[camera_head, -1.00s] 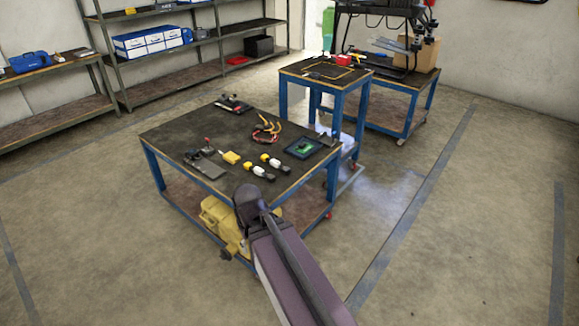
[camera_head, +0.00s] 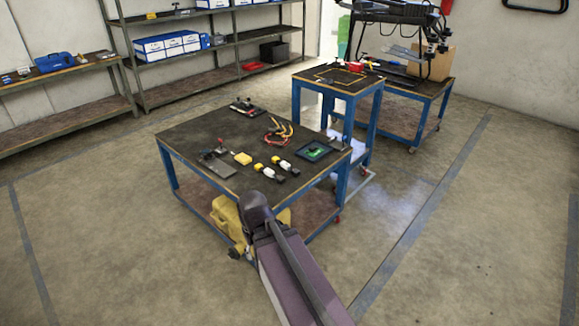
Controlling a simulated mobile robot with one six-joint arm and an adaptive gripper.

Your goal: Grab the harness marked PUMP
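A bundle of red and yellow cables (camera_head: 279,131) lies on the dark top of the blue-legged work table, towards its back right. It looks like a wiring harness. Two small connectors, a white-and-black one (camera_head: 270,172) and a yellow-white-and-black one (camera_head: 285,166), lie near the front right edge. A yellow block (camera_head: 243,158) lies to their left. No PUMP marking is readable at this size, so I cannot tell which piece bears it. My arm reaches up from the bottom edge in front of the table; my gripper is not in view.
The work table (camera_head: 215,130) also bears a green-screened device (camera_head: 315,150), a grey plate with a joystick-like part (camera_head: 217,161) and a dark tool (camera_head: 247,106). A smaller blue table (camera_head: 300,70) stands behind. Floor right is clear.

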